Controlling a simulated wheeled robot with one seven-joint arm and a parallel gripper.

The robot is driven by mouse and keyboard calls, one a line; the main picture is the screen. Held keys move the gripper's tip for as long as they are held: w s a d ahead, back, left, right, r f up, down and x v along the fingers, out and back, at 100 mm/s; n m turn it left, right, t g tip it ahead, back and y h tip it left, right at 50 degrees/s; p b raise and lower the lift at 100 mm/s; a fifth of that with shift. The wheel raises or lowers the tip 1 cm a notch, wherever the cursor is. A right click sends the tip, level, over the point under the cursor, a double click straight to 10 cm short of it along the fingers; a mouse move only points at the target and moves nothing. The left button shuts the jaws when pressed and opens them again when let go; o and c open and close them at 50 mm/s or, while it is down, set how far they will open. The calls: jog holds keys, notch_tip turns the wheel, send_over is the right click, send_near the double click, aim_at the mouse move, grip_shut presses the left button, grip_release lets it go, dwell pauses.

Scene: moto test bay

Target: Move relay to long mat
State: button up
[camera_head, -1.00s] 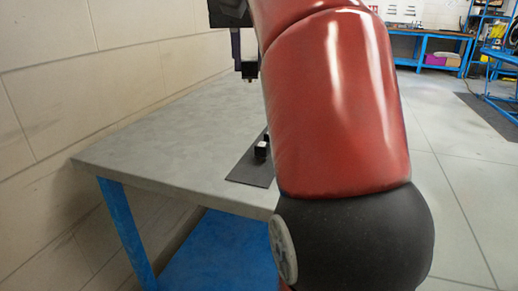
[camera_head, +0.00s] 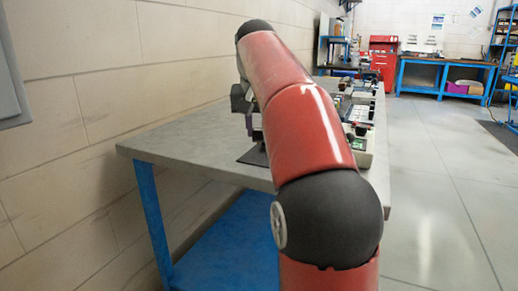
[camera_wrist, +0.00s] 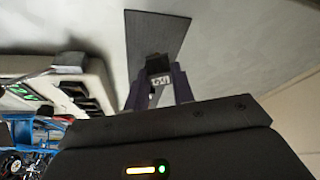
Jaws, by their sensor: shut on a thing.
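In the wrist view my gripper (camera_wrist: 158,88) has its two dark fingers closed on the relay (camera_wrist: 160,80), a small dark block with a pale marked face. The dark grey long mat (camera_wrist: 150,35) stretches away behind the relay. I cannot tell whether the relay touches the mat or hangs just above it. In the head view only a corner of the mat (camera_head: 253,156) shows on the table, left of my red arm.
The grey table (camera_head: 190,140) has bare room at its near left. Several devices (camera_head: 358,120) stand along its right side, and pale equipment (camera_wrist: 60,85) shows left of my gripper in the wrist view. A wall runs along the left, and a grey panel (camera_head: 10,75) is at the left edge.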

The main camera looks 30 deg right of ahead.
aim_at(258, 137)
notch_tip(258, 137, down, 4)
jog(key=b, duration=0.3)
jog(key=shift+b, duration=0.3)
jog(key=shift+r, duration=0.1)
jog(key=o, duration=1)
jog(key=shift+f, duration=0.2)
jog(key=shift+c, duration=0.2)
jog(key=shift+r, duration=0.1)
